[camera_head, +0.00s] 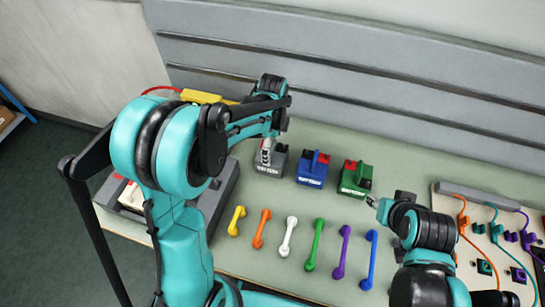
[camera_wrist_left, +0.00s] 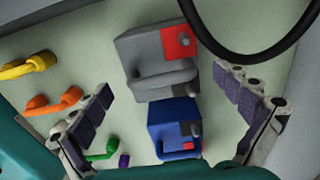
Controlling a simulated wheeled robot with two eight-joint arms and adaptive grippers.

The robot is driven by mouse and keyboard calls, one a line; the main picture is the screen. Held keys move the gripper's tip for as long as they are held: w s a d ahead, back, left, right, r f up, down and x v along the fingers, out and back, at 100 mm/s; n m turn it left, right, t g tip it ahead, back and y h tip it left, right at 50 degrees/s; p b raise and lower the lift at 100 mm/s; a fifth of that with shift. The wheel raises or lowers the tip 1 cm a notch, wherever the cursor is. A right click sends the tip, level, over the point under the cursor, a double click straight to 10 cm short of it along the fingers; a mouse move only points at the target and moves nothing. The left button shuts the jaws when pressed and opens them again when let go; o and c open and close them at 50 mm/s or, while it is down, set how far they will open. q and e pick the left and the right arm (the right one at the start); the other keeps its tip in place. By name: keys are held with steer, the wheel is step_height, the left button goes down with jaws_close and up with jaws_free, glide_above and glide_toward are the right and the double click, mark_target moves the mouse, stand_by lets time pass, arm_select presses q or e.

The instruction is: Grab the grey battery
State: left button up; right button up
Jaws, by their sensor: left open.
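The grey battery (camera_head: 279,160) stands on the green-grey table, leftmost in a row with a blue and a green battery. My left gripper (camera_head: 266,152) is over it and partly hides it in the head view. In the left wrist view the grey battery (camera_wrist_left: 150,52), with its handle and a red patch, lies between the spread fingers of the open left gripper (camera_wrist_left: 164,83). No finger visibly touches it. My right gripper (camera_head: 373,203) is at the right, near the green battery; its jaw state is too small to tell.
The blue battery (camera_head: 313,168) stands close beside the grey one, and the green battery (camera_head: 356,178) is further right. Several coloured bone-shaped handles, such as the orange one (camera_head: 261,228), lie in front. A grey tray (camera_head: 218,205) is at left, a cable board (camera_head: 447,210) at right.

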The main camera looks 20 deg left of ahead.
arm_select(q)
step_height(320, 180, down, 5)
steer(key=shift+w+a+r+b, duration=0.1)
steer(key=shift+a+r+b, duration=0.1)
steer(key=shift+b, duration=0.55)
steer(key=shift+d+r, duration=0.1)
steer(key=c, duration=1.8)
steer(key=shift+r, duration=0.15)
